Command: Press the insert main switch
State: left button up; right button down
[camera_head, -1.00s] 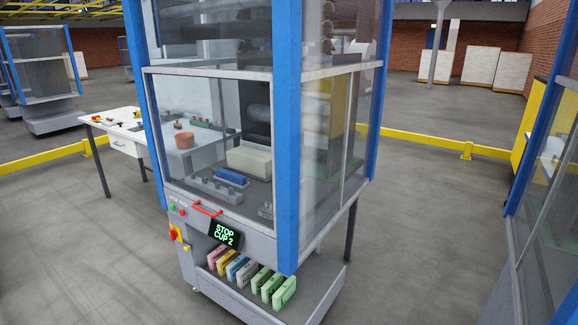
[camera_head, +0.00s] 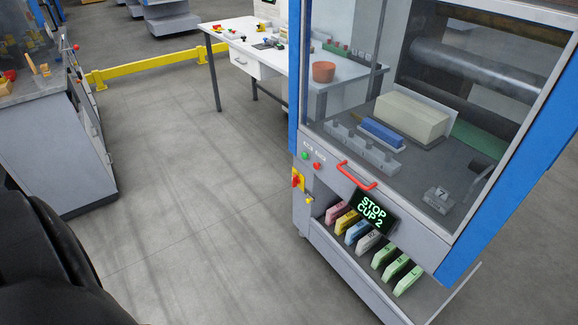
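The stacker machine (camera_head: 308,225) with blue posts stands at the right. A red rotary switch on a yellow plate (camera_head: 297,180), which looks like a main switch, sits at its front left corner. Above it on the panel are a green button (camera_head: 305,156) and a red button (camera_head: 317,166). A small yellow knob (camera_head: 310,199) sits just below and to the right of the switch. I cannot read the labels by the controls. Neither of my grippers is in view.
A red handle (camera_head: 357,177) and a display (camera_head: 372,212) reading "STOP CUP 2" are on the machine's front. Colored upright blocks (camera_head: 357,231) stand on its lower shelf. A grey cabinet (camera_head: 60,150) is at the left, a white table (camera_head: 235,45) behind. The floor between is clear.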

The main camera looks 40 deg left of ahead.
aim_at(295, 179)
jog(key=i+j, duration=0.15)
jog(key=j, duration=0.25)
jog(key=i+j, duration=0.15)
jog(key=j, duration=0.2)
jog(key=i+j, duration=0.1)
jog(key=j, duration=0.3)
jog(key=i+j, duration=0.15)
jog(key=j, duration=0.2)
jog(key=i+j, duration=0.15)
jog(key=j, duration=0.25)
jog(key=i+j, duration=0.2)
jog(key=j, duration=0.2)
jog(key=i+j, duration=0.2)
jog(key=j, duration=0.15)
jog(key=i+j, duration=0.15)
jog(key=j, duration=0.25)
jog(key=i+j+z, duration=0.1)
jog(key=j, duration=0.3)
jog(key=i+j, duration=0.3)
